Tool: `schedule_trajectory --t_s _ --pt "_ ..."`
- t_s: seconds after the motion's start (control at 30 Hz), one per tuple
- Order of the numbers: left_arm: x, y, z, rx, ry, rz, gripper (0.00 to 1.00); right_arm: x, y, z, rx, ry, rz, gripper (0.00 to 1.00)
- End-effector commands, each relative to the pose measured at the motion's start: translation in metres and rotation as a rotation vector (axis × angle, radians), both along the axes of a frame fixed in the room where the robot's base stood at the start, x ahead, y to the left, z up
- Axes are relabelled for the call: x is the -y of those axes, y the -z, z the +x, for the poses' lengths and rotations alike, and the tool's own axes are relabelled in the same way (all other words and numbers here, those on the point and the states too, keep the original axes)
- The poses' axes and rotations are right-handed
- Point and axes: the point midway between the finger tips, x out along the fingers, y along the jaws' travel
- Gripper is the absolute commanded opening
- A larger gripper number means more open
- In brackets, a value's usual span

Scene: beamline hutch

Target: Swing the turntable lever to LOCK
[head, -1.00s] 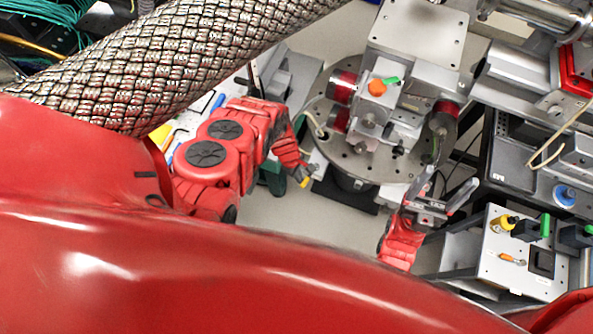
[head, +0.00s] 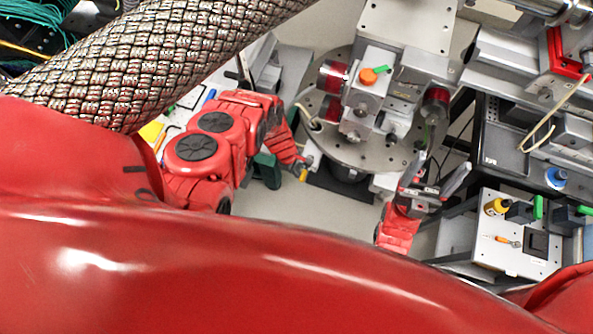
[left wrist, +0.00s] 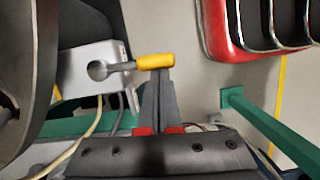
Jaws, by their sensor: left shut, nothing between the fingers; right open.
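The turntable (head: 338,143) is a round grey disc with holes in the head view. At its lower left edge is a small lever with a yellow handle (head: 303,175). In the left wrist view the yellow handle (left wrist: 155,61) points right from a grey shaft and hub on a pale block (left wrist: 85,75). My left gripper (left wrist: 158,78) is shut and empty, its fingertips right at the handle's lower side; I cannot tell whether they touch. My right gripper (head: 437,180) is open and empty, right of the turntable. No LOCK marking is readable.
A motor stage with an orange knob (head: 368,76) stands on the turntable. A green frame bar (left wrist: 262,122) and a red-edged tray (left wrist: 228,45) lie right of the handle in the left wrist view.

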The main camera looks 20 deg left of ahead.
Motion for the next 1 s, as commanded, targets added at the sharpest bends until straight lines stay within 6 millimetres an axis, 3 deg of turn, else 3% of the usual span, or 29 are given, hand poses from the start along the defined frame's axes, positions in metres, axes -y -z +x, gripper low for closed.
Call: schedule_trajectory --t_s 0.17,0.37,0.73,0.8,1.0 --pt "-0.008 0.003 0.002 0.001 0.0 0.0 0.0 0.0 0.005 0.0 0.0 0.0 0.0 0.77" --pt "-0.038 0.013 0.01 0.002 0.0 0.002 0.0 0.0 0.019 0.0 0.0 0.0 0.0 0.77" --pt "-0.048 -0.043 0.009 -0.001 0.0 -0.001 0.0 0.0 0.014 0.0 0.0 0.0 0.0 0.77" --pt "-0.051 -0.067 0.009 0.0 0.002 0.0 0.0 0.0 -0.01 0.0 0.0 0.0 0.0 0.77" --pt "-0.057 -0.086 0.01 0.0 0.003 0.0 0.0 0.0 -0.028 0.0 0.0 0.0 0.0 0.77"
